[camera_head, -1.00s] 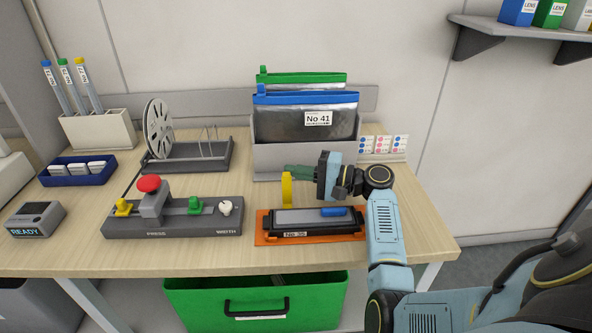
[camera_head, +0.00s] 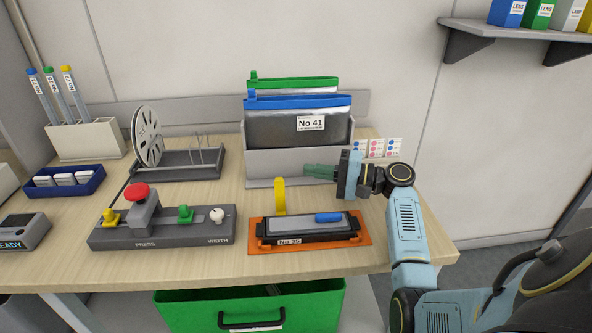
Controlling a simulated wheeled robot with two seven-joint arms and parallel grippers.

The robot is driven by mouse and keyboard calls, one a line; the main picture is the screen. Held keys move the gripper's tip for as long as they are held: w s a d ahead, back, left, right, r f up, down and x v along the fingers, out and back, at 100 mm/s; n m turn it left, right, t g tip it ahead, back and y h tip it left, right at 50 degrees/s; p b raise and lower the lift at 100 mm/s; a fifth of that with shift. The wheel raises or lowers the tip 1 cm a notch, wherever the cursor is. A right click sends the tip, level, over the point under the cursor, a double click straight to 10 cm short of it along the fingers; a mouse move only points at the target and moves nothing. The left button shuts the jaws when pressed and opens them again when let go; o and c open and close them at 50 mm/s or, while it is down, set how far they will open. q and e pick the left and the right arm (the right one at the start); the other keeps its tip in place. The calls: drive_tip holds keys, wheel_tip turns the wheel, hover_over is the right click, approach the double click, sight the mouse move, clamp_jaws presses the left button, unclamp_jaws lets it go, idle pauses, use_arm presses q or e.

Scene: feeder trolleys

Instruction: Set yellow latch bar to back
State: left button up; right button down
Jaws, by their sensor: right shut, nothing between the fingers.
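The yellow latch bar (camera_head: 280,196) stands upright at the back left edge of a dark block labelled No 35. That block lies on an orange base plate (camera_head: 365,238) at the table's front and has a blue piece (camera_head: 328,217) on top. My right gripper (camera_head: 307,170) points left, behind and to the right of the bar's top. Its dark green fingers are shut and empty, apart from the bar. My left gripper is not in view.
Behind my fingers stands a grey holder (camera_head: 285,165) with blue- and green-topped pouches. Left of the block is a control box (camera_head: 165,235) with a red button and coloured knobs. A green bin (camera_head: 190,310) sits below the table. Bare tabletop lies right of the block.

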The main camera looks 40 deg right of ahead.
drive_tip(key=shift+s+d+f, duration=0.2)
drive_tip(key=shift+s+d, duration=0.25)
drive_tip(key=shift+s+d+f, duration=0.15)
drive_tip(key=shift+s+d, duration=0.6)
drive_tip(key=shift+s, duration=0.1)
